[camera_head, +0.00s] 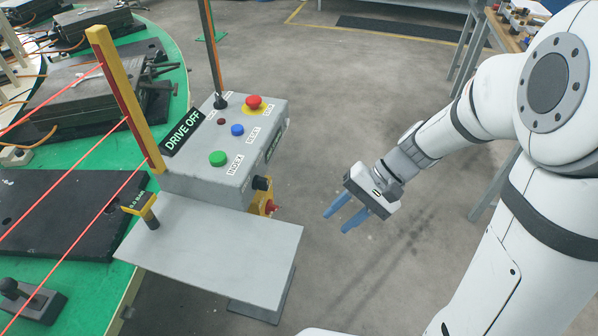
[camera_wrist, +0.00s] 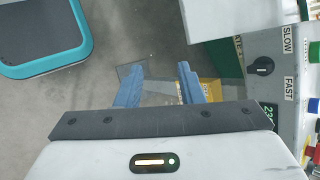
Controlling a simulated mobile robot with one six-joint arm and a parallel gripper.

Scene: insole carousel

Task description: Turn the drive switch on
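The grey control box (camera_head: 225,150) stands at the middle left, with a black sign (camera_head: 183,132) reading DRIVE OFF beside it. On its right side, below a black knob (camera_head: 261,183), is a yellow-plated switch with a red part (camera_head: 265,203), apparently the drive switch. Its handle position is too small to read. In the wrist view a yellow patch (camera_wrist: 211,88) shows behind the right finger, mostly hidden. My gripper (camera_head: 338,214) is open and empty, in free air to the right of the box. Its two blue fingers (camera_wrist: 158,72) are apart and touch nothing.
A grey shelf (camera_head: 220,245) juts out under the box. The SLOW/FAST knob (camera_wrist: 262,66) is at the right in the wrist view. A yellow post (camera_head: 125,95) and red beams border the green table (camera_head: 60,215). Open floor (camera_head: 350,90) lies behind my gripper.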

